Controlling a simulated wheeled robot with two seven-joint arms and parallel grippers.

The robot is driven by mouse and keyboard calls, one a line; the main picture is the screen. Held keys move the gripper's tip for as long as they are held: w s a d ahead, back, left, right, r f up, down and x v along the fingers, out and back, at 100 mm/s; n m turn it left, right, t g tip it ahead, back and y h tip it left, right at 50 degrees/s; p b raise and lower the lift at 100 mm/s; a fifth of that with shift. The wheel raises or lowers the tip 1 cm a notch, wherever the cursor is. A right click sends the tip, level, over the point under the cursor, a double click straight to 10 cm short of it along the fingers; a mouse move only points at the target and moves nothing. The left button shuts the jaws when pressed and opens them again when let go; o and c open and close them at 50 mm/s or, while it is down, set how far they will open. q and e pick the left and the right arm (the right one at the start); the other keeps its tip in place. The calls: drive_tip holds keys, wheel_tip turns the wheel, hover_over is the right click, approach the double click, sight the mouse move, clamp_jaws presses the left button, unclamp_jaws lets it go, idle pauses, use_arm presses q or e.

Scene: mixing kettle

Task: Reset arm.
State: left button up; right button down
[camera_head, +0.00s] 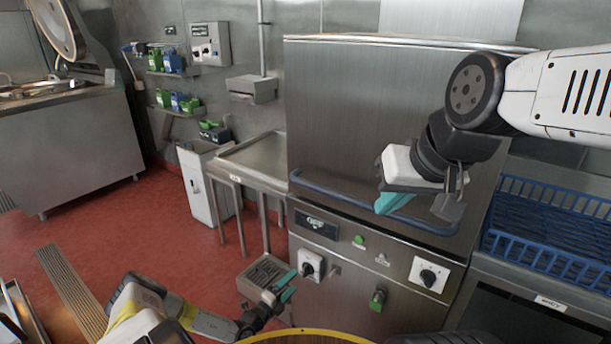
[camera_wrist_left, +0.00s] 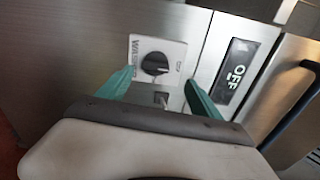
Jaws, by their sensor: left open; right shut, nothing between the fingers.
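My left gripper (camera_head: 279,290) is low in the head view, in front of the steel machine's control panel (camera_head: 340,262). Its teal fingers are apart and empty. In the left wrist view the fingers (camera_wrist_left: 160,88) frame a white plate with a black rotary knob (camera_wrist_left: 155,64); I cannot tell how far away it is. The same knob shows in the head view (camera_head: 311,264). My right gripper (camera_head: 398,203) is raised at the upper right, in front of the machine's hood (camera_head: 370,110). Its teal fingertips are together, with nothing visible between them.
A blue crate (camera_head: 550,222) stands on the right counter. A second knob (camera_head: 430,278) and a green button (camera_head: 378,298) are on the panel. A yellow rim (camera_head: 305,333) shows at the bottom edge. A steel side table (camera_head: 250,160) stands left of the machine. Red floor is open at left.

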use_arm(q)
drive_tip(key=s+d+r+m+g, duration=0.15)
drive_tip(key=r+m+g, duration=0.35)
drive_tip(key=r+m, duration=0.5)
drive_tip(key=s+r+m+g+h, duration=0.1)
drive_tip(key=s+r+m+g, duration=0.25)
drive_tip(key=r+m, duration=0.6)
drive_tip(key=s+r+m+g, duration=0.2)
drive_tip(key=r+m+g, duration=0.3)
drive_tip(key=r+m, duration=0.5)
drive_tip(key=s+a+r+m+t+y, duration=0.2)
drive_tip(key=s+a+r+m+y, duration=0.3)
drive_tip(key=s+r+m, duration=0.3)
drive_tip(key=s+a+r+m+t+y, duration=0.3)
drive_tip(key=s+a+r+m, duration=0.3)
drive_tip(key=s+r, duration=0.9)
wheel_tip(320, 180, up, 3)
drive_tip(key=m+y, duration=0.1)
drive_tip(key=m, duration=0.1)
drive_tip(key=shift+s+a+m+y, duration=0.25)
drive_tip(key=shift+s+m+y, duration=0.05)
drive_tip(key=shift+m+y, duration=0.1)
drive_tip(key=shift+t, duration=0.25)
